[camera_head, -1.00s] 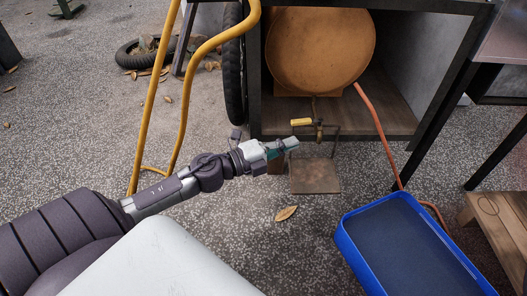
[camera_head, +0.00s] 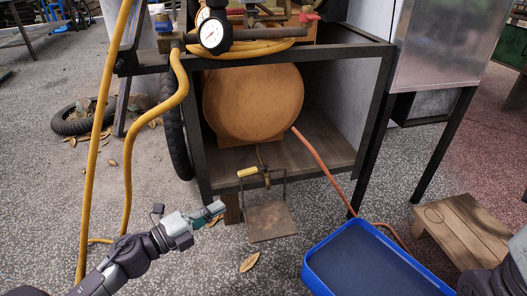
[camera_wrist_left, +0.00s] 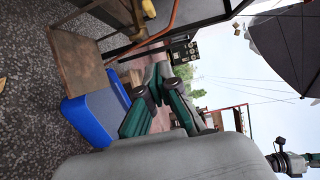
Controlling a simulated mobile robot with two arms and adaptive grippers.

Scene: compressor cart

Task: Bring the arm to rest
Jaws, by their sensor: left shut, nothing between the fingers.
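My left gripper (camera_head: 215,208) reaches in from the lower left in the head view. It is shut and empty, in front of the cart's lower left corner, left of the hanging brown plate (camera_head: 270,222). In the left wrist view its green fingers (camera_wrist_left: 160,82) are closed together with nothing between them. Part of my right arm shows at the lower right edge of the head view; its gripper is not seen there.
The compressor cart holds a round orange tank (camera_head: 253,103) and a yellow-handled valve (camera_head: 248,172). A yellow hose (camera_head: 127,165) hangs at left. A blue tray (camera_head: 365,262) stands at front right, a wooden stool (camera_head: 462,228) beyond it. Speckled floor is open at left.

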